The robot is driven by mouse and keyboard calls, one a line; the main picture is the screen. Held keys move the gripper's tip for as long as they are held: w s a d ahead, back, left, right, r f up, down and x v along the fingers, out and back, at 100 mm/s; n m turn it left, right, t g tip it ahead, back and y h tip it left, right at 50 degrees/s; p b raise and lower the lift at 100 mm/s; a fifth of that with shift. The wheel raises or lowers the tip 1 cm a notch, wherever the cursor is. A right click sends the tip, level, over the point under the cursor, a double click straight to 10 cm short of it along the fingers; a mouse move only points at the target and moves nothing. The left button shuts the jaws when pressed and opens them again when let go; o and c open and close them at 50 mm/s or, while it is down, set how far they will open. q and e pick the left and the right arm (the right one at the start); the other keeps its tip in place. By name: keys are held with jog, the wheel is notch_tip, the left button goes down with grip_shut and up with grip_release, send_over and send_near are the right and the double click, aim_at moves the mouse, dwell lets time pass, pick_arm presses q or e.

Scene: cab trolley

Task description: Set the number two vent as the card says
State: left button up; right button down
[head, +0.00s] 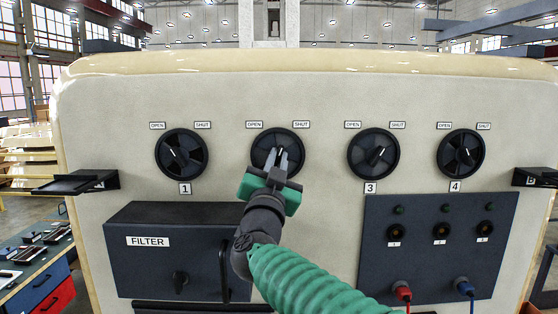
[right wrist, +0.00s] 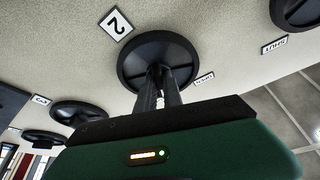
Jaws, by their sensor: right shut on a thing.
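The number two vent (head: 293,141) is a round black dial on the cream panel, second from the left, between an OPEN label (head: 254,125) and a SHUT label (head: 301,125). My right gripper (head: 277,158) reaches up to it from below, its fingers shut on the knob at the dial's middle. The fingers hide most of the knob, so I cannot tell its setting. In the right wrist view the dial (right wrist: 135,62) stands beside its number 2 plate (right wrist: 115,24), with the fingers at its centre. I make out no readable card. My left gripper is out of view.
Vent 1 (head: 195,160) is to the left; vents 3 (head: 387,160) and 4 (head: 474,160) are to the right. A dark FILTER box (head: 130,262) and a socket panel (head: 380,245) sit below. Black ledges A (head: 75,183) and B (head: 537,178) jut out at the sides.

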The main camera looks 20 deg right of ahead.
jog(key=m, duration=0.1)
jog(key=m+g+h, duration=0.1)
jog(key=shift+r+m, duration=0.2)
jog(key=shift+m, duration=0.1)
jog(key=c, duration=1.5)
grip_release()
jog(key=shift+d, duration=0.15)
jog(key=shift+f, duration=0.15)
jog(key=shift+s+a+f+b, duration=0.2)
jog(key=shift+s+a+b, duration=0.05)
jog(key=shift+a+b, duration=0.1)
jog(key=b+v, duration=0.7)
jog(key=v, duration=0.9)
jog(key=shift+f+b, duration=0.1)
jog(key=shift+b, duration=0.3)
